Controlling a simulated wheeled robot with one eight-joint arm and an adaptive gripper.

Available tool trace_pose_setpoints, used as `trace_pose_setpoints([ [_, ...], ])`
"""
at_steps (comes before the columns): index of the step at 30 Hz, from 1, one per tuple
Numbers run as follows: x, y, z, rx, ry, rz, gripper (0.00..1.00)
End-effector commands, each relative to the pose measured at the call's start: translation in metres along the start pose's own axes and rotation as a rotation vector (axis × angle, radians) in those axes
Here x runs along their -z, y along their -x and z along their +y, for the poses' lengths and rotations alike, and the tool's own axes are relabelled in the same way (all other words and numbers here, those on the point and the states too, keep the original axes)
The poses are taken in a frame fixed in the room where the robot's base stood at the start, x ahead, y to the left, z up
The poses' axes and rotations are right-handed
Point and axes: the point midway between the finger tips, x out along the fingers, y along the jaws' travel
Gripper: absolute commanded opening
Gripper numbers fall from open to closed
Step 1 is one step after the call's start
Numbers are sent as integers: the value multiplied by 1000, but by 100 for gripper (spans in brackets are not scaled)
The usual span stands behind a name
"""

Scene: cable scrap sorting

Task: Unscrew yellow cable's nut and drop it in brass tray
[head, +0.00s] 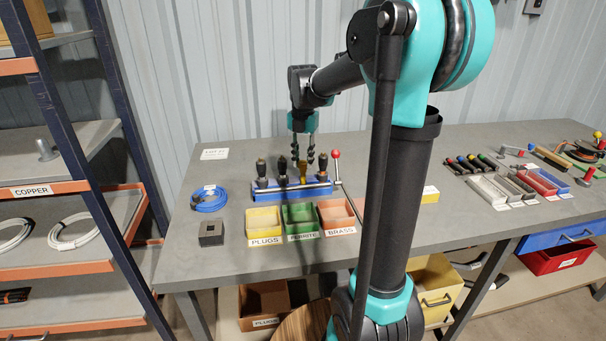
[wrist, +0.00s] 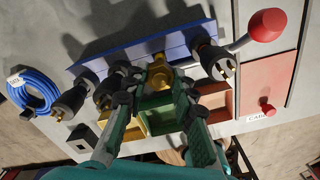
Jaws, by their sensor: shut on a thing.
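My gripper (head: 303,161) points down over the blue fixture (head: 310,192) on the bench. In the wrist view the fingertips (wrist: 157,94) are closed on the sides of a brass-yellow nut (wrist: 159,75), which stands upright in the fixture's row. It also shows in the head view (head: 303,173) between dark plugs. How far the nut is unscrewed cannot be told, and the yellow cable is not clearly seen. The orange brass tray (head: 341,229), labelled BRASS, stands in front of the fixture, at the right end of the tray row.
The yellow plugs tray (head: 264,226) and green ferrite tray (head: 301,222) stand left of the brass tray. Dark plugs flank the nut closely. A red-knobbed lever (head: 336,155) rises at the fixture's right. A blue cable coil (head: 209,199) lies left. A dark block (head: 211,232) stands near the front edge.

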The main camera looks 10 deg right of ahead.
Motion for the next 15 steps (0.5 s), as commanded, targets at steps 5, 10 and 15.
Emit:
trace_pose_setpoints([
  [5,0,0,0,0,2,0,0],
  [10,0,0,0,0,0,0,43],
  [15,0,0,0,0,0,0,50],
])
